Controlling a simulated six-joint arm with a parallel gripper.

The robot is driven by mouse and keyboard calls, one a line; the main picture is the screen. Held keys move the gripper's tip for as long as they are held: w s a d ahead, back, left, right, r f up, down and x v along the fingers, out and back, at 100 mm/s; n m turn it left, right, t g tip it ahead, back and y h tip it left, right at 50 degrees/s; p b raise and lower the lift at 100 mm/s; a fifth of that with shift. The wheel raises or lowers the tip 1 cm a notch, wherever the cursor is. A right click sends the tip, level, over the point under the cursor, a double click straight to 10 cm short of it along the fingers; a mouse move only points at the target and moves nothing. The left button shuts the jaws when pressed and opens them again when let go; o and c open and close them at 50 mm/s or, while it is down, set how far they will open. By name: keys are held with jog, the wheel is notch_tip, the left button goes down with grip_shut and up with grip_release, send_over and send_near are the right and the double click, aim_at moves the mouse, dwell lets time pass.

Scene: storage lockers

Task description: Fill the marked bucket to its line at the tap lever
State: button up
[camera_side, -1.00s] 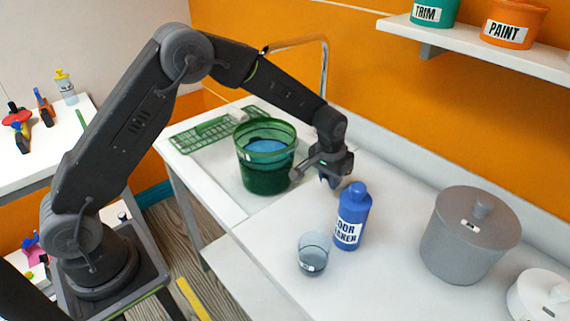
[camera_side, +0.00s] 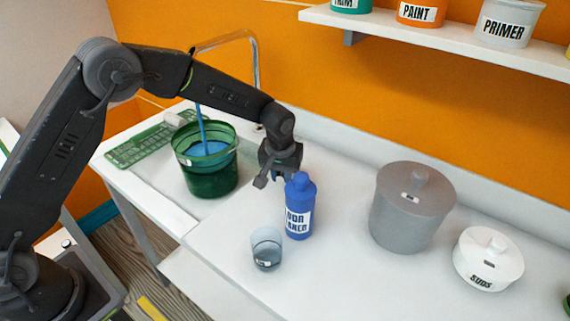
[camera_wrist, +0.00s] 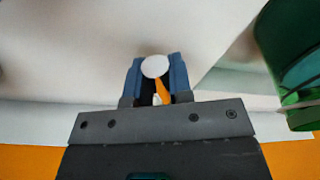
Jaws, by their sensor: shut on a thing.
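The green see-through bucket (camera_side: 212,186) stands in the sink area under the tap (camera_side: 258,70), with blue water (camera_side: 206,149) in it. A blue stream (camera_side: 201,125) falls from behind my arm into the bucket. I cannot tell how the water stands against the line. My gripper (camera_side: 277,178) is just right of the bucket, apart from it. In the wrist view, my gripper (camera_wrist: 155,78) has its blue pads shut around a small lever with a white round knob (camera_wrist: 155,66) and an orange stem, apparently the tap lever. The bucket (camera_wrist: 302,50) shows at the right edge there.
A blue bottle (camera_side: 300,190) stands just right of my gripper, with a small clear cup (camera_side: 266,254) in front. A grey lidded pot (camera_side: 408,215) and white lidded tub (camera_side: 487,262) stand further right. A green drying rack (camera_side: 142,148) lies left. Counter between bottle and pot is clear.

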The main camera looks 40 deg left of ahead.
dwell(0.3)
jog(key=shift+s+a+m+h, duration=0.15)
jog(key=shift+a+m, duration=0.4)
jog(key=shift+m, duration=0.4)
jog(key=shift+s+a+m+h, duration=0.15)
jog(key=shift+a+m, duration=0.35)
jog(key=shift+m, duration=0.45)
jog(key=shift+w+d+n, duration=0.15)
jog(key=shift+d+n, duration=0.4)
jog(key=shift+n, duration=0.4)
jog(key=shift+w+d+n, duration=0.15)
jog(key=shift+d+n, duration=0.35)
jog(key=shift+n, duration=0.45)
jog(key=shift+s+a+m, duration=0.15)
jog(key=shift+a+m, duration=0.4)
jog(key=shift+m, duration=0.4)
jog(key=shift+s+a+m, duration=0.1)
jog(key=shift+a+m, duration=0.4)
jog(key=shift+m, duration=0.45)
jog(key=shift+d, duration=0.1)
jog(key=n, duration=0.1)
jog(key=d+n, duration=0.2)
jog(key=shift+w+n, duration=0.25)
jog(key=shift+n, duration=0.15)
jog(key=shift+a, duration=0.1)
